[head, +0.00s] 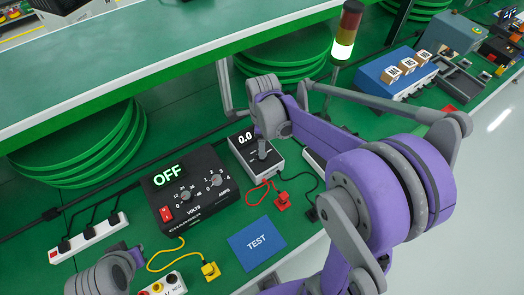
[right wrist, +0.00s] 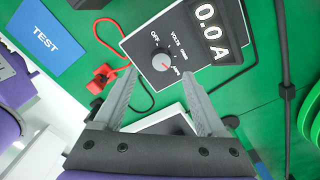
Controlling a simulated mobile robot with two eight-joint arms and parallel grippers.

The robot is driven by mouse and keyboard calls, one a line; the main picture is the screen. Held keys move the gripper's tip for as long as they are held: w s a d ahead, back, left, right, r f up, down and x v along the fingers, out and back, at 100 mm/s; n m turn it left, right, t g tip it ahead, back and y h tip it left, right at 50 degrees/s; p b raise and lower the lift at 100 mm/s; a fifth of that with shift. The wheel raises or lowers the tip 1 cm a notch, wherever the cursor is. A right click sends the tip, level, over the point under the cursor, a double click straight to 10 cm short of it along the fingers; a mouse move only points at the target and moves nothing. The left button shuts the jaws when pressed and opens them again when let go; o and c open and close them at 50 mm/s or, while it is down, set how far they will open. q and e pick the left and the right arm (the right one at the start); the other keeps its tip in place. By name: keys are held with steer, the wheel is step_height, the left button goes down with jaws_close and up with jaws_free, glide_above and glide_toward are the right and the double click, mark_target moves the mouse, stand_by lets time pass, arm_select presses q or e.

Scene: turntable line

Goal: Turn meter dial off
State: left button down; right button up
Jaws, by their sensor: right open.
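The meter (right wrist: 195,35) is a light grey box with a black face, lying on the green bench. Its display reads 0.0 A in the right wrist view. The round grey dial (right wrist: 163,60) has a red mark pointing towards AMPS; OFF is marked on another side. The meter also shows in the head view (head: 236,144), partly hidden by my right arm. My right gripper (right wrist: 158,78) is open, its fingers on either side of the dial's line and nothing between them. I cannot tell whether they touch the meter. Only a left arm link shows at lower left; its gripper is out of sight.
A black power supply (head: 190,190) reading OFF stands left of the meter. A blue TEST card (head: 256,243), a red clip (head: 282,201) and a yellow clip (head: 210,271) lie in front. A power strip (head: 88,238) is at left. A green shelf (head: 150,50) overhangs behind.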

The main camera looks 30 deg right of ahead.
steer(key=shift+w+f, duration=0.15)
steer(key=shift+f, duration=2.65)
jaws_close()
